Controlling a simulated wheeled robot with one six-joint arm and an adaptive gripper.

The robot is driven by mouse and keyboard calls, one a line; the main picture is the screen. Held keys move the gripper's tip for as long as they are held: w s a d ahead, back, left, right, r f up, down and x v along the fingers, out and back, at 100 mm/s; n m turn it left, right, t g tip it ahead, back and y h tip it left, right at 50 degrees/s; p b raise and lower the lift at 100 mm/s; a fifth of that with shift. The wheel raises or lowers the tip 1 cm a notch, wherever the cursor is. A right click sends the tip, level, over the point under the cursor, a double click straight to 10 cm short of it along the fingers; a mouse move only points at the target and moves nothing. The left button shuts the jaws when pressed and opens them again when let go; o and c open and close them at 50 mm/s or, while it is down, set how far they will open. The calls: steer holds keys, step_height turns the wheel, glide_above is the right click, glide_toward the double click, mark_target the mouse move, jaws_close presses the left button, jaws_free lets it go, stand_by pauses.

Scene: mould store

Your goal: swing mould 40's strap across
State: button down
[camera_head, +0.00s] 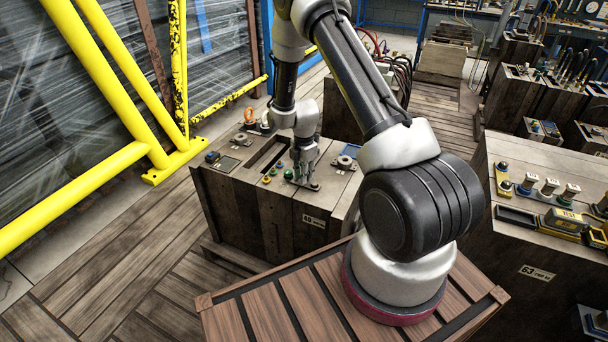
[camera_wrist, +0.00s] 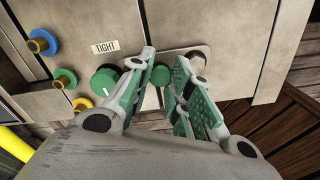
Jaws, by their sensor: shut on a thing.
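Mould 40 (camera_head: 279,215) is a wooden block with a "40" plate on its front, left of centre in the head view. My gripper (camera_head: 304,178) points down at its top. In the wrist view my gripper (camera_wrist: 162,70) is shut around a small green knob (camera_wrist: 160,76), which the pads partly hide. The strap (camera_wrist: 196,49), a flat grey metal bar with a rounded end, lies under the fingers. Its right end shows a dark hole or pin; its middle is hidden. A larger green knob (camera_wrist: 105,82) stands just left of the fingers, below a "TIGHT" label (camera_wrist: 105,47).
Blue (camera_wrist: 40,43), green (camera_wrist: 64,78) and yellow (camera_wrist: 82,104) knobs stand at left in the wrist view. An orange ring (camera_head: 249,115) stands at the block's back. Mould 63 (camera_head: 510,260) stands at right. A yellow frame (camera_head: 100,180) stands at left. The floor between is clear.

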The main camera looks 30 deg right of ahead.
steer(key=c, duration=1.3)
jaws_free()
steer(key=shift+a, duration=0.1)
steer(key=shift+r, duration=0.1)
step_height(320, 180, up, 12)
steer(key=shift+f, duration=0.1)
